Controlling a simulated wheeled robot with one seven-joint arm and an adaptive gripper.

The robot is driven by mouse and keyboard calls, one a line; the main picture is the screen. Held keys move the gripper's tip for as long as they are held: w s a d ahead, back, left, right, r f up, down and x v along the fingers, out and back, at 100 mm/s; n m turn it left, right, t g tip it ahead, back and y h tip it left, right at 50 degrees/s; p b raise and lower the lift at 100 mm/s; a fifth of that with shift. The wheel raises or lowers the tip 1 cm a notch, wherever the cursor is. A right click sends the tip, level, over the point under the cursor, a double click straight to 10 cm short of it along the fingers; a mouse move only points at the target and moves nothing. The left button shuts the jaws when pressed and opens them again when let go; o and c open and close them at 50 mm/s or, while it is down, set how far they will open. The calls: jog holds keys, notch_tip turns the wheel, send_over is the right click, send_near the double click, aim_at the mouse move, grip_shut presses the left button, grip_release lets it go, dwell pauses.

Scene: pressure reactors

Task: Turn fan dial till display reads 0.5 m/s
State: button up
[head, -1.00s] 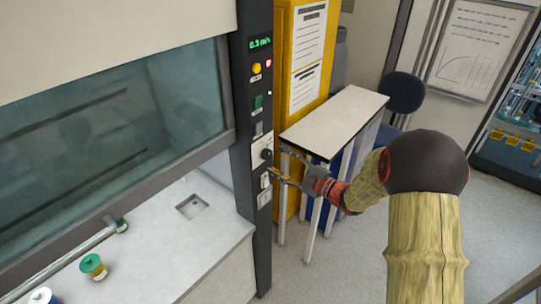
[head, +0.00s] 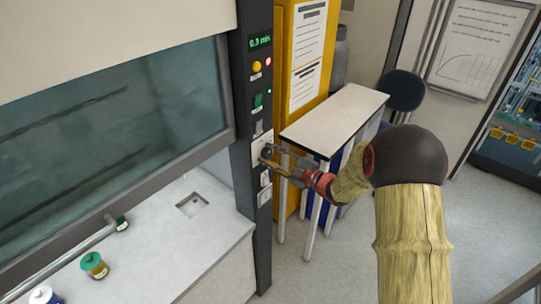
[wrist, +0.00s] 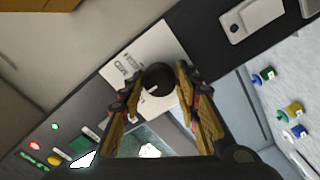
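The fan dial (wrist: 158,80) is a round black knob with a white pointer mark, on a white plate of the fume hood's dark post. In the wrist view my gripper (wrist: 157,72) has one yellow finger on each side of the dial, with a narrow gap seeming to remain; contact is not clear. In the head view my gripper (head: 269,158) is at the post and largely hides the dial. The green display (head: 260,42) at the top of the post appears to read 0.3 m/s.
On the post above the dial are a yellow button (head: 257,67), a red light and a green switch (head: 258,101). A white-topped stand (head: 335,120) is close behind my gripper, beside a yellow cabinet (head: 306,60). Jars (head: 94,265) stand on the hood's worktop.

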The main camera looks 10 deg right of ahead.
jog(key=c, duration=0.6)
jog(key=shift+c, duration=0.2)
jog(key=shift+m, duration=0.3)
jog(key=m+p, duration=0.1)
jog(key=m, duration=0.3)
jog(key=shift+m+p, duration=0.65)
jog(key=shift+m, duration=1.45)
jog(key=o, duration=1.1)
jog(key=shift+c, duration=0.2)
jog(key=shift+o, duration=0.4)
